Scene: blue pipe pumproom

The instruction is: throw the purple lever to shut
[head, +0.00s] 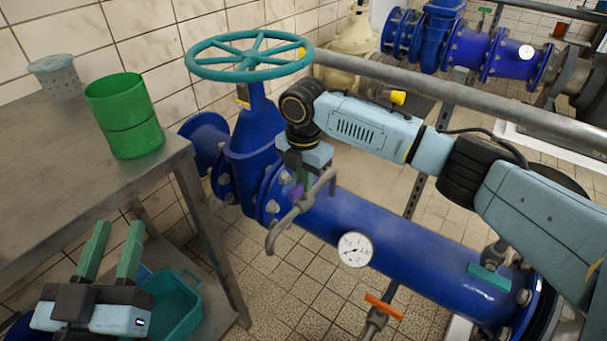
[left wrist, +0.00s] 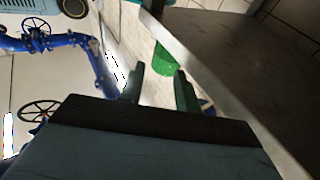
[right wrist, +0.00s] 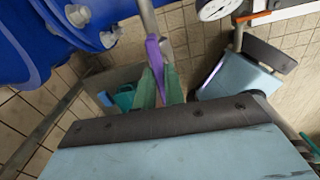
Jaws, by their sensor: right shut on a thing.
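The purple lever (head: 297,191) sits on a small grey tap assembly (head: 290,217) beside the blue pipe, mostly hidden behind my right gripper. In the right wrist view the lever (right wrist: 155,58) runs as a thin purple strip down between the green fingers. My right gripper (right wrist: 160,82) is shut on it. In the head view my right gripper (head: 305,180) points down just above the tap. My left gripper (head: 118,228) is open and empty at the lower left, its fingers pointing up, apart from everything around it; it also shows in the left wrist view (left wrist: 158,80).
The blue pipe (head: 400,250) carries a white gauge (head: 355,249); a teal handwheel (head: 250,56) stands above its valve. An orange lever (head: 383,305) and a teal lever (head: 489,277) lie to the right. A table (head: 60,165) bears a green cup (head: 124,115); a teal crate (head: 172,305) is below.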

